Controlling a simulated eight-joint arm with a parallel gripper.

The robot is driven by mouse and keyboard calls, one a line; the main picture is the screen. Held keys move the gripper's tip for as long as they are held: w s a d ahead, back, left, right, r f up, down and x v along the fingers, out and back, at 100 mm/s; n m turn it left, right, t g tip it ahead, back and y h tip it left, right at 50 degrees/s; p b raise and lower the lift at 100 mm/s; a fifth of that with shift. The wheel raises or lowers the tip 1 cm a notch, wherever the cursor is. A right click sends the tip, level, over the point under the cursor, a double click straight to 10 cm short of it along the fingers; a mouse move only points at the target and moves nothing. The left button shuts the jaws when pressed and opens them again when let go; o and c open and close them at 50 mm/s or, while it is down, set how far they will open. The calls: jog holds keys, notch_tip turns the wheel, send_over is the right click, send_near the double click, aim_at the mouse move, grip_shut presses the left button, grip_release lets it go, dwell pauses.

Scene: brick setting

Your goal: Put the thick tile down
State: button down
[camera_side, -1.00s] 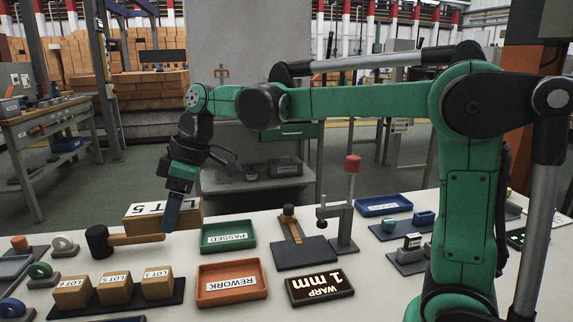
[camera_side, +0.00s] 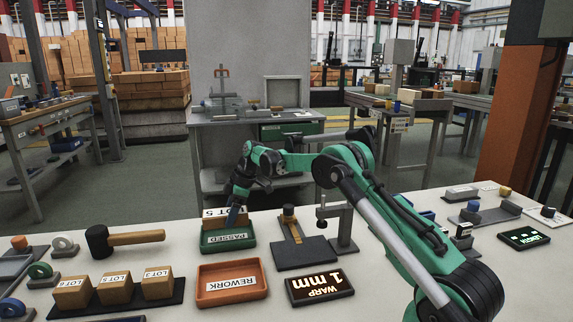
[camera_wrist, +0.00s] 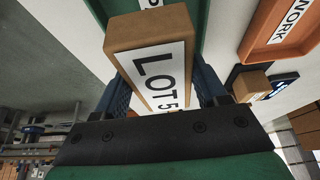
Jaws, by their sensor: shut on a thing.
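The thick tile is a tan block (camera_side: 214,222) with a white "LOT 5" label (camera_wrist: 158,80). It is between the blue fingers of my gripper (camera_side: 235,216); in the wrist view a finger lies on each side of it. My gripper is shut on it. The tile is at the far part of the green "PASSED" tray (camera_side: 228,248), whose wall also shows in the wrist view (camera_wrist: 96,10). I cannot tell whether the tile touches the tray floor.
The orange "REWORK" tray (camera_side: 232,299) lies in front of the green one. A dark display (camera_side: 320,297) reads "WARP 1 mm". A gauge stand (camera_side: 343,228) is on the right, a mallet (camera_side: 135,239) on the left. Several lot blocks (camera_side: 115,287) stand at the front left.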

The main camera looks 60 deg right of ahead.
aim_at(233, 238)
jog(key=shift+f, duration=2.2)
jog(key=shift+f, duration=0.1)
jog(key=shift+c, duration=1.6)
grip_release()
jog(key=v, duration=1.2)
jog(key=s+a+r+m+h, duration=0.1)
jog(key=s+a+r+m, duration=0.2)
jog(key=a+r, duration=0.3)
jog(key=s+a+f+m+t+h, duration=0.1)
jog(key=s+a+f+m+t, duration=0.1)
jog(key=s+a, duration=0.4)
jog(key=s+a+f+m+t+h, duration=0.1)
jog(key=s+a+f+m+t, duration=0.1)
jog(key=s+a+m, duration=0.2)
jog(key=s+a, duration=0.3)
jog(key=s, duration=0.1)
jog(key=shift+s+a, duration=0.25)
jog(key=shift+s, duration=0.15)
